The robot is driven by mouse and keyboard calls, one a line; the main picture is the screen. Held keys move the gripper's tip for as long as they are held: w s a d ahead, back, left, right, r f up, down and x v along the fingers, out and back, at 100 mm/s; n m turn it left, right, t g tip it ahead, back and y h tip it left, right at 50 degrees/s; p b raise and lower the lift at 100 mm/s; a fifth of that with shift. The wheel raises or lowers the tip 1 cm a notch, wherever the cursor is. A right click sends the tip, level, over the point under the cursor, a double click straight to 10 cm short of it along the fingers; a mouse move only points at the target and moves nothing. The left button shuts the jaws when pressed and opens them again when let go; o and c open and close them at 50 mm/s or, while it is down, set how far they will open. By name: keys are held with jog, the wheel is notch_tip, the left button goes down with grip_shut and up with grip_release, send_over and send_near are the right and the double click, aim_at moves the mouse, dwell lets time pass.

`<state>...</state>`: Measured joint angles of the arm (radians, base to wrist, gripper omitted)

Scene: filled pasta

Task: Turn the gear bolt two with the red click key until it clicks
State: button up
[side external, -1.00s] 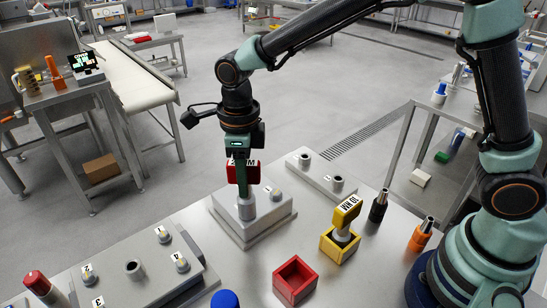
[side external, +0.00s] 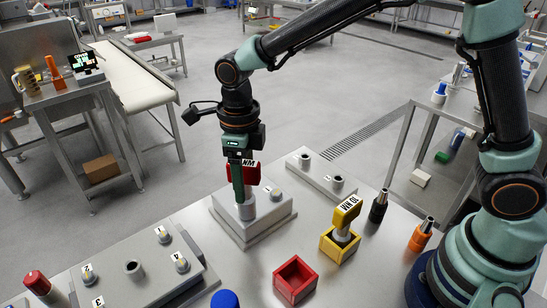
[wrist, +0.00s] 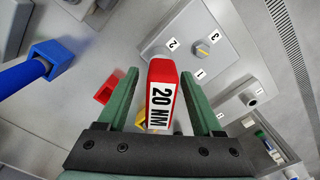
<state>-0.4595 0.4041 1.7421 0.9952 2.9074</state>
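The red click key (side external: 251,172), labelled 20 NM, stands upright over a raised grey block (side external: 280,211). Its lower end meets a grey cylinder on the block; the exact fit is hidden. In the wrist view the red key (wrist: 161,92) lies between the green fingers of my gripper (wrist: 160,72), with a visible gap on each side. My gripper is open around it. A finger hides part of the key in the side view.
A yellow key (side external: 347,211) sits in a yellow holder; an empty red holder (side external: 295,279) is beside it. Black and orange tools (side external: 421,234) stand at the right. A numbered grey panel (side external: 136,270) lies at left, near a red-capped tool (side external: 37,283).

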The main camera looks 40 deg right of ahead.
notch_tip(320, 180, up, 12)
jog(key=shift+f, duration=0.25)
jog(key=shift+d+r, duration=0.3)
jog(key=shift+r, duration=0.15)
jog(key=s+d+n+t, duration=0.2)
jog(key=s+d+n, duration=0.3)
jog(key=d+n, duration=0.4)
jog(key=s+d+n+t, duration=0.3)
jog(key=d+n, duration=0.6)
jog(key=n, duration=0.9)
jog(key=shift+s+d+f+t, duration=0.15)
jog(key=shift+s+f+t, duration=0.15)
jog(key=shift+s, duration=0.6)
jog(key=o, duration=0.5)
jog(key=shift+s+d+f+n, duration=0.1)
jog(key=shift+n, duration=0.4)
